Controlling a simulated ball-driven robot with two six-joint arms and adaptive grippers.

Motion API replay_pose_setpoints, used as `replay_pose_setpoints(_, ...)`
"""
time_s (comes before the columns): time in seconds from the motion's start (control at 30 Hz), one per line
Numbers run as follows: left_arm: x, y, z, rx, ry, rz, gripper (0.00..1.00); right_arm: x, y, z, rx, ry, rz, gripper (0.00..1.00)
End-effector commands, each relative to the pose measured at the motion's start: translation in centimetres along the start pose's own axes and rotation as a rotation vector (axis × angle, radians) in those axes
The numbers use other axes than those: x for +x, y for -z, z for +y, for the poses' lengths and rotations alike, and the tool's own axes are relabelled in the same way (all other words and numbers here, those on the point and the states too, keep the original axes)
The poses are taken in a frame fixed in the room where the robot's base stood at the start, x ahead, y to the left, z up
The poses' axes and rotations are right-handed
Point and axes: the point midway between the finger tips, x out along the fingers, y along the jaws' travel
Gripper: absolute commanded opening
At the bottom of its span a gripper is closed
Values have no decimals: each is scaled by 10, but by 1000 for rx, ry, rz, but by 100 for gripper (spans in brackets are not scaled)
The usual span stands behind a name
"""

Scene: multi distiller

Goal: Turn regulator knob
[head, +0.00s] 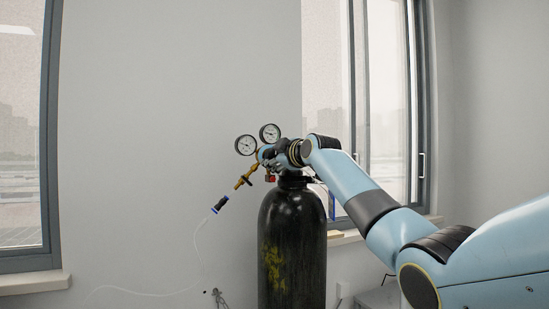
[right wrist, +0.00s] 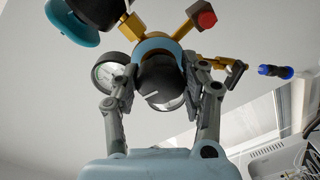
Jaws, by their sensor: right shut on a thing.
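The regulator sits on top of a black gas cylinder (head: 292,240). It has two round gauges, one at the left (head: 246,145) and one higher up (head: 269,133). A brass outlet (head: 243,181) points down to the left. In the right wrist view the regulator knob (right wrist: 160,80) is dark and round with a white line on its face. My right gripper (right wrist: 160,92) is shut on the knob, one finger on each side. In the head view my right gripper (head: 274,158) covers the knob. My left gripper is not in view.
A hose with a blue-black connector (head: 221,203) hangs from the outlet and trails down to the left. A red part (head: 270,178) shows under the regulator. Windows stand left and right with sills below. The wall behind is bare; free room lies left of the cylinder.

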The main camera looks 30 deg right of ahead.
Motion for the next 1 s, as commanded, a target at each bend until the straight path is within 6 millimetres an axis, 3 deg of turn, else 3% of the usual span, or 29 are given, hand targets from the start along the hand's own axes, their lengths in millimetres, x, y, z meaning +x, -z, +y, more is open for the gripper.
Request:
replay_pose_setpoints(0.63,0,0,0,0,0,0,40,0,0,-1,-50,2,-3,11)
replay_pose_setpoints(0.67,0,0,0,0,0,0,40,0,0,-1,-50,2,-3,46)
replay_pose_setpoints(0.7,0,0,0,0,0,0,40,0,0,-1,-50,2,-3,51)
replay_pose_setpoints(0.83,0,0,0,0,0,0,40,0,0,-1,-50,1,-3,68)
replay_pose_setpoints(1.0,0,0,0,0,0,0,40,0,0,-1,-51,1,-3,68)
